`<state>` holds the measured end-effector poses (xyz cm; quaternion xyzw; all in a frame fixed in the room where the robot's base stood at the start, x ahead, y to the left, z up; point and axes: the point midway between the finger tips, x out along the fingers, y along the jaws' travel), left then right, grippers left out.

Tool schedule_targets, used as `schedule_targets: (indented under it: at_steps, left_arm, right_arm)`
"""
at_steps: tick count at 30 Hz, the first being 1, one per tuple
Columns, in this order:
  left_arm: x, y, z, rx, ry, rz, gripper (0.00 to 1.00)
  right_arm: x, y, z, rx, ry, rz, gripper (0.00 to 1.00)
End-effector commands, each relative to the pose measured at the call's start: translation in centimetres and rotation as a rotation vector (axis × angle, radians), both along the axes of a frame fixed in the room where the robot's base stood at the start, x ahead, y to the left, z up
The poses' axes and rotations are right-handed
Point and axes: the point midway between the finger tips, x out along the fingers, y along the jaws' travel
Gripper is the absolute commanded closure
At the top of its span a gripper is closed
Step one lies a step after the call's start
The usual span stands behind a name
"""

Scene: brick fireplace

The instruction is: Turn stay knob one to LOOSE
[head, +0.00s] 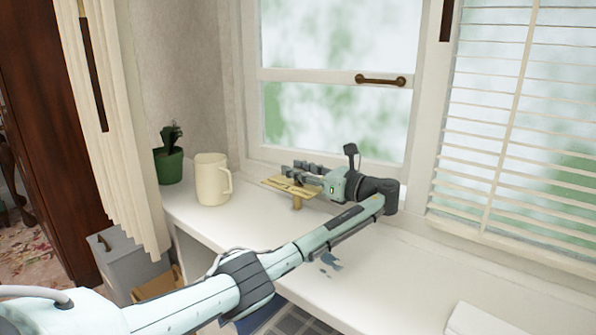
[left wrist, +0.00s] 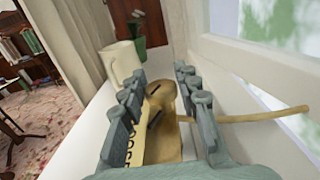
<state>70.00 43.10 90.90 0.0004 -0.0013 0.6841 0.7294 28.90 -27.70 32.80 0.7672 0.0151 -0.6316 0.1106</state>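A tan, brass-like fitting (head: 290,187) stands on a short post on the white sill, in front of the window. My left gripper (head: 289,171) reaches it from the right, its fingers over the fitting's plate. In the left wrist view the two fingers of my left gripper (left wrist: 160,90) are apart, with a tan piece (left wrist: 160,115) bearing dark slots between them. I cannot tell whether they touch it. A tan rod (left wrist: 260,116) runs right from there towards the window. A strip with dark marks (left wrist: 133,147) lies by the left finger. No knob label is readable. My right gripper is not in view.
A cream mug (head: 212,180) and a potted plant (head: 170,155) stand on the sill left of the fitting. The window (head: 335,110) has a brown handle (head: 380,80). A white block (head: 478,320) lies at the lower right. The sill's right part is mostly clear.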

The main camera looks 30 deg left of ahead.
Motion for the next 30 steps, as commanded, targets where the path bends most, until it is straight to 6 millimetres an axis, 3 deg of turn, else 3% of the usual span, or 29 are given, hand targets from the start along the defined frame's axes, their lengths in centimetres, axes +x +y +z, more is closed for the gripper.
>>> schedule_targets:
  at_steps: [4,14,30]
  left_arm:
    - [0.0,0.0,0.0,-0.001,0.000,0.001,0.49]
    - [0.0,0.0,0.3,-0.002,0.000,0.000,0.49]
    - [0.0,0.0,9.0,-0.002,-0.002,0.001,0.49]
  right_arm:
    - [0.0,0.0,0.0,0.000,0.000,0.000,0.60]
    - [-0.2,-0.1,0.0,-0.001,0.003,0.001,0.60]
    - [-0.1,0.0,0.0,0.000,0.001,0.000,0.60]
